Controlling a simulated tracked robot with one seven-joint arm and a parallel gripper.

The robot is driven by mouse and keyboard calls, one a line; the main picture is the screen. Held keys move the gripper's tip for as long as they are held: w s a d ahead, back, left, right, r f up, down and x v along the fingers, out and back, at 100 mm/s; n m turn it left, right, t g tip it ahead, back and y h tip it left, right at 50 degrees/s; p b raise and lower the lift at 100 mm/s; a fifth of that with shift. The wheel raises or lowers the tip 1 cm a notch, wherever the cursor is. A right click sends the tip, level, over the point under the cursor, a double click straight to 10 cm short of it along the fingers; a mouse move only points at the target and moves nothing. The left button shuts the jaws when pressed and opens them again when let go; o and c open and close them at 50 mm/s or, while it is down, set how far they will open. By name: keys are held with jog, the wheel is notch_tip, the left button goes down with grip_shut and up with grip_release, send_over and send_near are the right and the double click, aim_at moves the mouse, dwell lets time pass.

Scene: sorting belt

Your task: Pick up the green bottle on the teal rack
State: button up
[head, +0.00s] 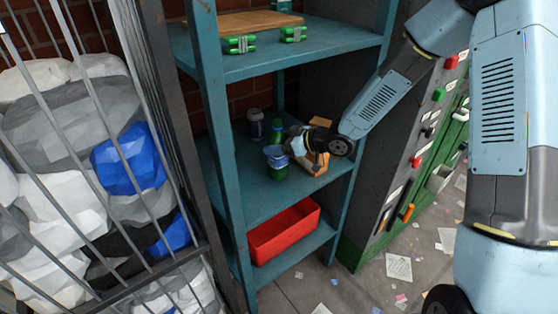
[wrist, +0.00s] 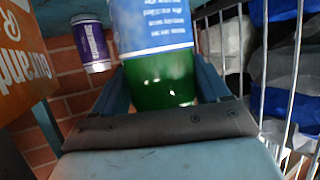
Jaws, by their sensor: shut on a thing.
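The green bottle (head: 277,173), with a blue label, is at the middle shelf of the teal rack (head: 222,172) in the head view. My gripper (head: 287,150) reaches in from the right and is shut on the bottle. In the wrist view the bottle (wrist: 160,82) fills the space between my two fingers (wrist: 162,88), its green lower part and blue label showing. Its top is cut off there. I cannot tell whether its base touches the shelf.
A purple can (head: 256,124) stands behind the bottle; it also shows in the wrist view (wrist: 92,45). An orange box (head: 320,122) is close beside my gripper. A red bin (head: 284,234) sits on the lower shelf. A barred cage (head: 100,130) stands left.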

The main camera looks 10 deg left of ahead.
jog(key=shift+c, duration=1)
jog(key=shift+r, duration=0.1)
